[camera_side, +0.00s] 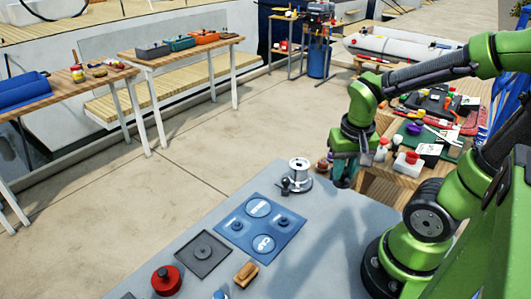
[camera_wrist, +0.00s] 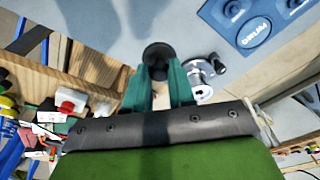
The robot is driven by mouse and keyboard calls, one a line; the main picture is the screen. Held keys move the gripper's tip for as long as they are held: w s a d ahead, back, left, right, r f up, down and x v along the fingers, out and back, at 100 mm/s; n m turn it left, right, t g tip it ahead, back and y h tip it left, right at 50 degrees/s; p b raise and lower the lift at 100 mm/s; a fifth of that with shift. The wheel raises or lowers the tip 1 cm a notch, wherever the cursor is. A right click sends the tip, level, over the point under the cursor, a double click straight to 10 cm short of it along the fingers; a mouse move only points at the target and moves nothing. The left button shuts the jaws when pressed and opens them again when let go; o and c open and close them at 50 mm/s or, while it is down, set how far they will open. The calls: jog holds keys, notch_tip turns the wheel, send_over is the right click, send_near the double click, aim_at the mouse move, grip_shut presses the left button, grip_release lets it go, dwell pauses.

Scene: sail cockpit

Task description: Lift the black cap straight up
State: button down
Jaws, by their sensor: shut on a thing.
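In the wrist view a round black cap (camera_wrist: 158,55) sits at the tips of my gripper (camera_wrist: 160,75), between the two teal fingers. My gripper is shut on it. In the side view my gripper (camera_side: 345,180) points down above the right side of the grey table, to the right of the silver winch (camera_side: 299,172). I cannot make out the cap clearly there, nor its height above the surface. The winch also shows in the wrist view (camera_wrist: 204,78), right of the fingers and apart from the cap.
A dark square plate (camera_side: 203,253), a red round thing (camera_side: 165,280) and an orange block (camera_side: 245,273) lie nearer. A cluttered wooden bench (camera_side: 400,178) stands behind my gripper.

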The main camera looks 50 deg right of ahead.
dwell(0.3)
jog(key=shift+r, duration=1.05)
